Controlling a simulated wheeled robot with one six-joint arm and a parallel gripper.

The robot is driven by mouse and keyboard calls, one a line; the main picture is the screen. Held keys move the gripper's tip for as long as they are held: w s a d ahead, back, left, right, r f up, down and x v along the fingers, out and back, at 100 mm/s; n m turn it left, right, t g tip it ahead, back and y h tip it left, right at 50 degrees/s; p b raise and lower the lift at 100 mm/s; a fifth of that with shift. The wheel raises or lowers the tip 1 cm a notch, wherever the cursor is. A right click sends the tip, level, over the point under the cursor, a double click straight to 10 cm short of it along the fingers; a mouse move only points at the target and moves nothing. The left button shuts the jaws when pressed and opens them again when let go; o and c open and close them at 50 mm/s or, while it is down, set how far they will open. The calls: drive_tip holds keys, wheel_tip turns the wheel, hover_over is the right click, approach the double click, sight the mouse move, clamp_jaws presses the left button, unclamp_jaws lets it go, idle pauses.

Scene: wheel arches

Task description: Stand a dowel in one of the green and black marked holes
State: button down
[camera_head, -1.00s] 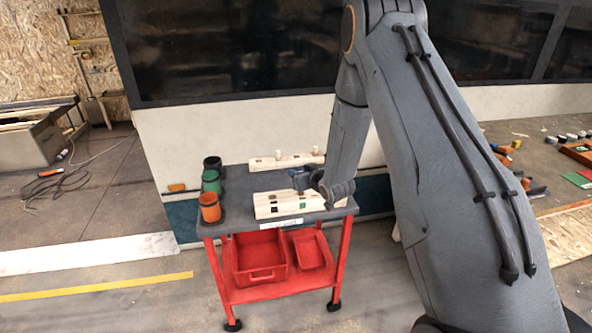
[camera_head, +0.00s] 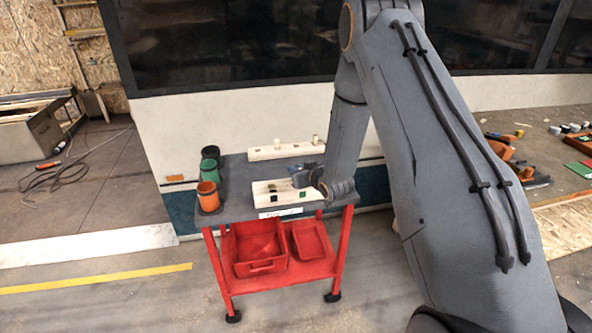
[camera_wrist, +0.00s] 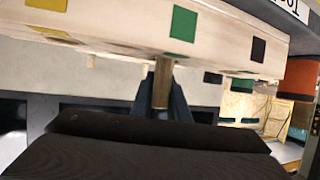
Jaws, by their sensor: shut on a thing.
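A pale wooden block (camera_head: 262,192) with coloured marks lies on the front of the cart's grey top. Its black mark (camera_wrist: 258,50) and green mark (camera_wrist: 184,23) show in the wrist view, with a yellow mark beside them. My gripper (camera_head: 308,178) is over the block's right part, beside the green mark. In the wrist view it is shut on a wooden dowel (camera_wrist: 162,83), whose end points at the block's face near a dark hole by the green mark. I cannot tell whether the dowel enters it. The head view does not show the held dowel.
A second block (camera_head: 262,154) with dowels standing in it is at the back of the cart top. Orange (camera_head: 208,196), green (camera_head: 210,172) and black cups (camera_head: 210,153) line the left edge. Red bins (camera_head: 258,266) sit on the lower shelf. A vehicle wall stands behind.

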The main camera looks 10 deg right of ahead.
drive_tip(key=shift+f, duration=0.3)
